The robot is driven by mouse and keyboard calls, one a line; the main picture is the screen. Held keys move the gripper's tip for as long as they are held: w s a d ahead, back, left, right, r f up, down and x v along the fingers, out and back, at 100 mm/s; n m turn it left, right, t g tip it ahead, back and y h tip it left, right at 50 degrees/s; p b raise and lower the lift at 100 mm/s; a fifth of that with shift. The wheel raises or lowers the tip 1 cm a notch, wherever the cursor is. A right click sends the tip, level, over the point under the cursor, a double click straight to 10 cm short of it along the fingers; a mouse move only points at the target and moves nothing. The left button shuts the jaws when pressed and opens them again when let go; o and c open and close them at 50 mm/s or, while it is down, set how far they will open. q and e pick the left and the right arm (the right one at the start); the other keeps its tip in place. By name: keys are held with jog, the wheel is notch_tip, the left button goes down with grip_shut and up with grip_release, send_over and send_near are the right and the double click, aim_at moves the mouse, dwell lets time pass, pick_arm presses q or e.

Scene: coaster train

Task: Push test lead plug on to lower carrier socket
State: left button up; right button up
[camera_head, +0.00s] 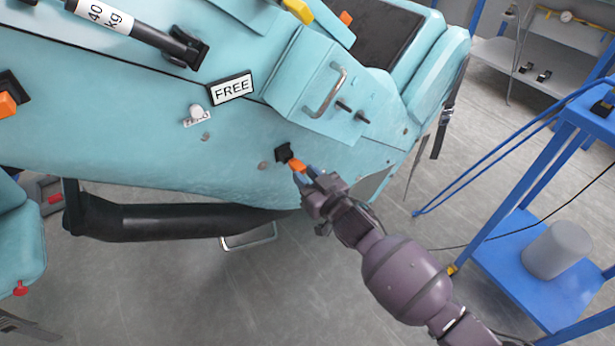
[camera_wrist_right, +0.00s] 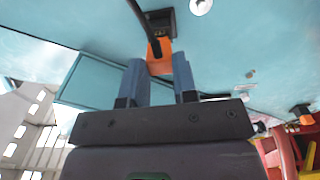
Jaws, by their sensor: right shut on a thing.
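The test lead plug (camera_head: 297,164) is a small orange block, held between the blue fingers of my right gripper (camera_head: 304,175). It also shows in the right wrist view (camera_wrist_right: 160,62), between the fingertips. A black socket (camera_head: 283,151) sits on the teal carrier side just beyond the plug, and it shows in the right wrist view (camera_wrist_right: 161,22) too. The plug's orange end meets or nearly meets the socket; I cannot tell how deeply it is seated. A black cable (camera_wrist_right: 138,12) passes in front of the socket. My left gripper is not in view.
Another black socket with an orange piece (camera_head: 7,103) is at the far left of the teal body (camera_head: 110,130). A metal handle (camera_head: 327,92) stands out above the socket. A blue cart (camera_head: 490,258) with a grey cylinder (camera_head: 557,249) stands at right. Open floor lies below.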

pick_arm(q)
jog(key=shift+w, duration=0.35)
pick_arm(e)
jog(key=shift+w+a, duration=0.25)
jog(key=shift+w, duration=0.15)
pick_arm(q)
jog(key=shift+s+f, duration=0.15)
pick_arm(e)
jog(key=shift+w+a, duration=0.15)
jog(key=shift+w, duration=0.05)
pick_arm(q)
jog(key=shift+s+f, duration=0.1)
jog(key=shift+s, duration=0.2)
pick_arm(e)
jog(key=shift+w+a, duration=0.1)
jog(key=shift+w+a, duration=0.1)
jog(key=shift+w, duration=0.1)
jog(key=o, duration=1)
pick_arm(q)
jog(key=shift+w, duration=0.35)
